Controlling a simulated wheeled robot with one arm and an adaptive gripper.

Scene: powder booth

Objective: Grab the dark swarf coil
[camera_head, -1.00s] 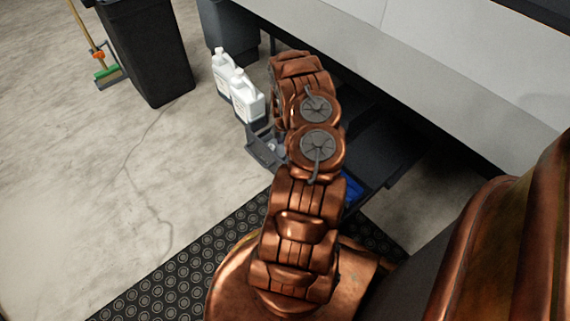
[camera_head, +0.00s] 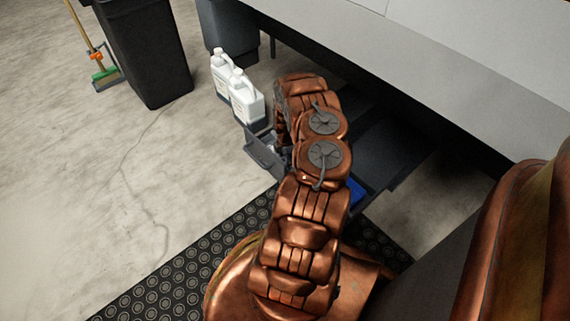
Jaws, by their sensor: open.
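I do not see the dark swarf coil in the head view. My copper arm reaches from the bottom middle up toward the low dark shelf under the machine and covers much of that area. The end of the arm bends down beside a grey tray (camera_head: 262,156). My gripper cannot be made out; the arm links hide it.
Two white jugs (camera_head: 245,100) stand just left of the arm's end. A blue item (camera_head: 357,188) shows right of the arm. A black bin (camera_head: 148,55), a broom (camera_head: 104,76) and a black mat (camera_head: 190,262) are to the left. Concrete floor between is clear.

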